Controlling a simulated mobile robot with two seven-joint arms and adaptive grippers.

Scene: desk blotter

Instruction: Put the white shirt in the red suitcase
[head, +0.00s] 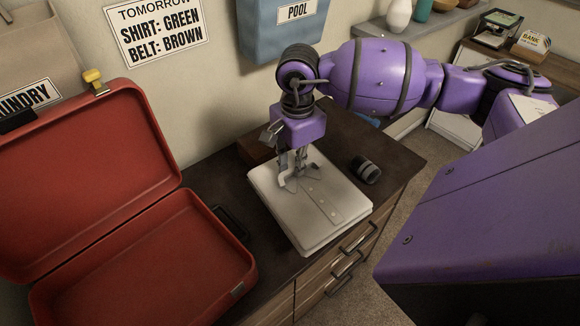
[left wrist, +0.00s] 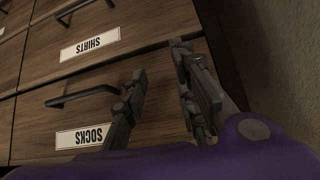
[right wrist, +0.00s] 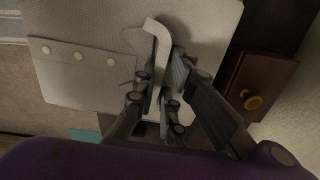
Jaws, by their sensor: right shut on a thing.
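The white shirt (head: 322,206) lies folded and flat on the dark dresser top, with a row of buttons down its front. My right gripper (head: 289,181) comes down from above and is shut on the shirt near its collar end. In the right wrist view a strip of the shirt (right wrist: 158,45) stands up between the fingers (right wrist: 163,84). The red suitcase (head: 200,240) lies open at the left, its lid (head: 80,170) leaning back; the visible part of its inside is empty. My left gripper (left wrist: 160,75) is open and empty, before the dresser drawers.
A dark rolled item (head: 365,170) lies right of the shirt. A small wooden box (head: 256,149) with a yellow knob (right wrist: 254,103) stands behind it. Drawers (left wrist: 110,110) are labelled shirts and socks. A wall sign (head: 155,30) reads shirt green, belt brown. A blue pool bag (head: 280,30) hangs behind.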

